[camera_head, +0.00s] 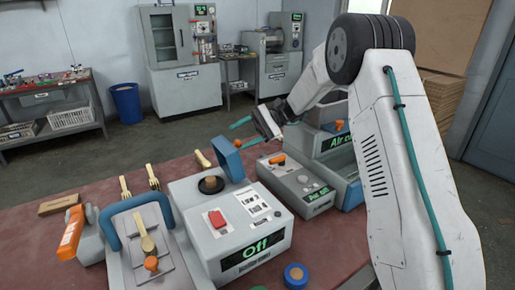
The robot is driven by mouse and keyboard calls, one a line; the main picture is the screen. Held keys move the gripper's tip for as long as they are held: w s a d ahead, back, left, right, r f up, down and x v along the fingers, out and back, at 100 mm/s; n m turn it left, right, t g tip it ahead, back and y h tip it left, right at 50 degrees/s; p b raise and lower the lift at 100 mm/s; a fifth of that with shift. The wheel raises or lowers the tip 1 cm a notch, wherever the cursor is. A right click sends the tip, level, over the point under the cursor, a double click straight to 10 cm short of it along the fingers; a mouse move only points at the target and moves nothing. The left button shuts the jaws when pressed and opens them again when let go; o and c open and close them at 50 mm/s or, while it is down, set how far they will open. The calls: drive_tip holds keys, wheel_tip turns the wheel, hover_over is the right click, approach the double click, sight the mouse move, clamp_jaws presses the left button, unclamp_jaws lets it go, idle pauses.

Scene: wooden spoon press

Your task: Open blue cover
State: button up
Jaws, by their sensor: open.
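A blue upright part (228,160), which looks like the blue cover, stands at the back edge of a grey machine (190,205) with a green "Off" display. An orange tip shows beside its top edge. I cannot tell whether it is shut or raised. My gripper (243,132) is above and slightly right of the blue part, pointing left. Its two teal fingers are spread apart with nothing between them. The fingers look apart from the blue part, though the depth is hard to judge.
A press with a blue handle (138,210) holds a wooden spoon at left, beside an orange-handled tool (71,233). A grey box with a green display (305,183) stands at right. Wooden forks lie behind.

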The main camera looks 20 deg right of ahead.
drive_tip(key=s+r, duration=0.2)
drive_tip(key=s, duration=1.4)
drive_tip(key=shift+d+r, duration=0.4)
drive_tip(key=shift+c, duration=0.3)
